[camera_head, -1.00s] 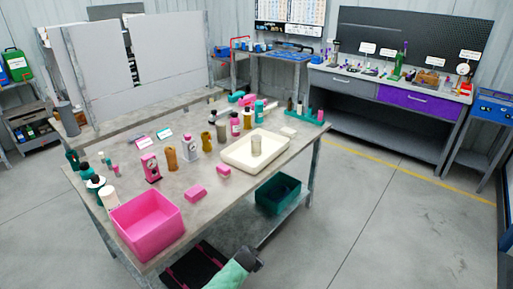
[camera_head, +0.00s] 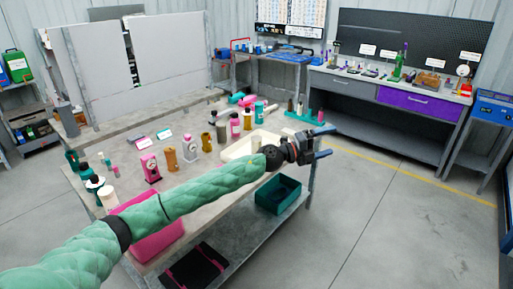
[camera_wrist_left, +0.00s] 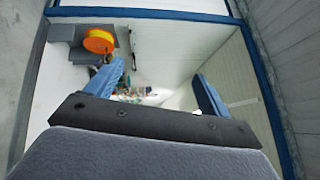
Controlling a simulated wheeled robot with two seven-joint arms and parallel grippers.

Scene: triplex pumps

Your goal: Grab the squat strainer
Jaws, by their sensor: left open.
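My left gripper (camera_head: 326,142) is open and empty in the head view, held above the right end of the table and pointing right. Its two blue fingers stand apart in the left wrist view (camera_wrist_left: 157,88), with nothing between them. A short grey-beige cylinder (camera_head: 256,144) that may be the squat strainer stands in the cream tray (camera_head: 232,151). My left forearm and wrist cover much of the tray. I cannot tell for sure which item is the squat strainer. My right gripper is not in view.
Bottles and pump parts stand along the table (camera_head: 130,212). A pink bin (camera_head: 150,245) at the front left is partly behind my arm. The floor to the right is clear.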

